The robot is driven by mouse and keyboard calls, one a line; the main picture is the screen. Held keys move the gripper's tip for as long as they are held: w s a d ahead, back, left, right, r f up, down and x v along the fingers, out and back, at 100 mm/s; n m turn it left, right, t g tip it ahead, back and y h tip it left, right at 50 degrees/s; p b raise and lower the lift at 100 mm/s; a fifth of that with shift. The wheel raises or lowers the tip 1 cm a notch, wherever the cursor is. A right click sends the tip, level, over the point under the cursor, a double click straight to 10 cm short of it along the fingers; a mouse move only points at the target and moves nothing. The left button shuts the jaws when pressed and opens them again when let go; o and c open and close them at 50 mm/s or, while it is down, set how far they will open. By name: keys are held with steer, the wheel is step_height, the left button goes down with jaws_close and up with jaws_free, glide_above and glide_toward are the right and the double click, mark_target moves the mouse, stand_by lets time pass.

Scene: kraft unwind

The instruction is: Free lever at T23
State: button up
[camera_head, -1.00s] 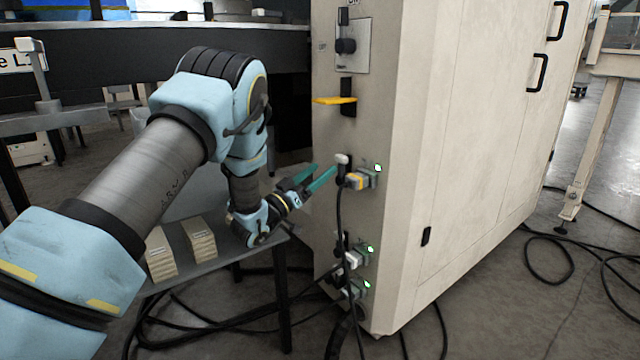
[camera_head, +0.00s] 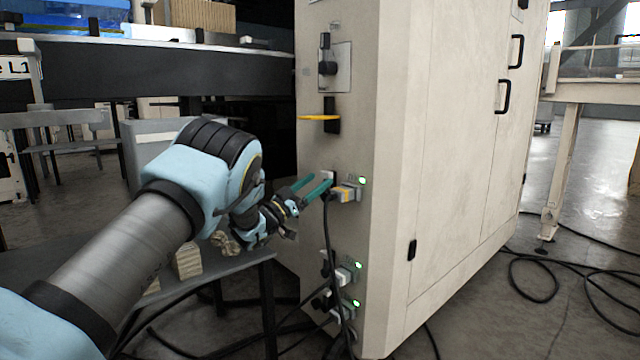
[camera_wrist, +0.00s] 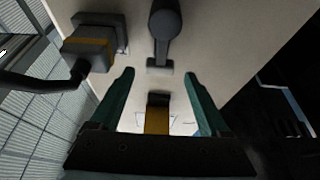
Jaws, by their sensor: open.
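A dark lever (camera_wrist: 165,28) with a rounded end and a grey base (camera_wrist: 159,67) is on the beige cabinet panel. In the head view its pale base (camera_head: 328,175) shows at my fingertips; most of the lever is hidden there. Beside it is a grey plug with an orange band (camera_head: 345,193), lit by a green lamp; this plug (camera_wrist: 92,45) is upper left in the wrist view. My gripper (camera_head: 317,184) is open, its teal fingers pointing at the panel. In the wrist view my gripper (camera_wrist: 158,75) has the lever's base lined up between its fingertips; contact is unclear. No T23 label is readable.
A yellow paddle (camera_head: 320,117) and a rotary switch (camera_head: 328,68) are higher on the panel. Lower plugs (camera_head: 345,274) have hanging black cables. A grey table (camera_head: 225,268) with pale blocks (camera_head: 188,262) stands under my arm. Cables lie on the floor at right.

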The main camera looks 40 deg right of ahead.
steer(key=shift+x, duration=1.1)
jaws_close()
steer(key=shift+f, duration=0.1)
stand_by(0.6)
